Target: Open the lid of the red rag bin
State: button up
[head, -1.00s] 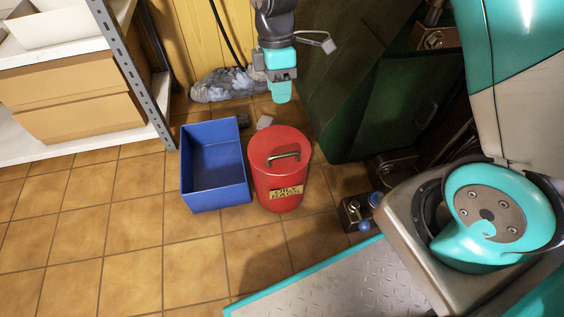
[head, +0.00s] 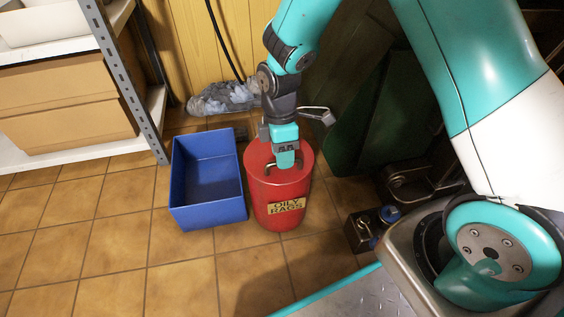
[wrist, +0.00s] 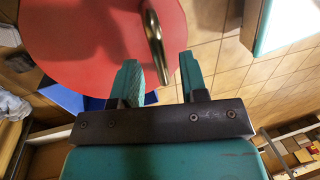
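The red rag bin (head: 281,205) stands on the tiled floor with an "OILY RAGS" label on its front. Its round red lid (head: 301,160) looks closed and carries a metal bar handle (head: 270,168), partly hidden by my gripper. My gripper (head: 285,165) points down at the lid. In the wrist view my gripper (wrist: 162,80) has its two fingers apart, with a clear gap. The brass-coloured handle (wrist: 153,38) lies just beyond the fingertips, roughly in line with the gap. The red lid (wrist: 90,40) fills the upper left there. I cannot tell whether a finger touches the handle.
A blue open box (head: 208,185) stands close to the left of the bin. A shelf with cardboard boxes (head: 70,105) is at the left. Grey crumpled rags (head: 222,98) lie behind. A dark green machine (head: 372,120) is at the right. Front floor is clear.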

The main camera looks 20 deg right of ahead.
jog(key=shift+s+f, duration=0.1)
jog(key=shift+f, duration=0.25)
grip_shut()
jog(key=shift+r, duration=0.15)
